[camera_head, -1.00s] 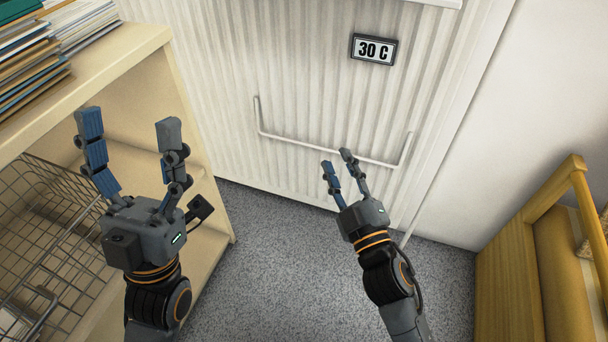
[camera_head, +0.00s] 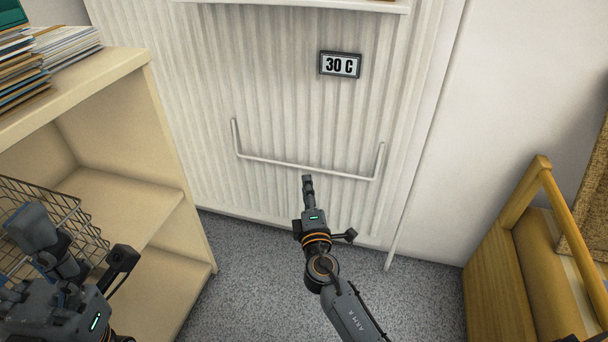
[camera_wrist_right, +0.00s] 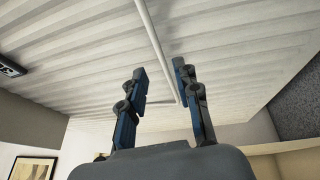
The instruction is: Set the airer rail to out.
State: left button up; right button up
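The airer rail (camera_head: 300,166) is a thin white U-shaped bar on the front of the white ribbed radiator (camera_head: 280,110). I cannot tell how far it stands out from the panel. My right gripper (camera_head: 307,181) is just below the middle of the bar, its fingers seen edge-on and overlapping. In the right wrist view, the two fingers (camera_wrist_right: 160,85) are apart, and the rail (camera_wrist_right: 153,35) runs between their tips; contact does not show.
A cream shelf unit (camera_head: 160,180) with papers (camera_head: 65,45) and a wire basket (camera_head: 75,213) stands at left.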

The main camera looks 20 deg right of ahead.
aim_at(304, 169)
jog(key=x, duration=0.5)
jog(key=shift+w+b, duration=0.3)
jog(key=shift+w, duration=0.1)
grip_shut()
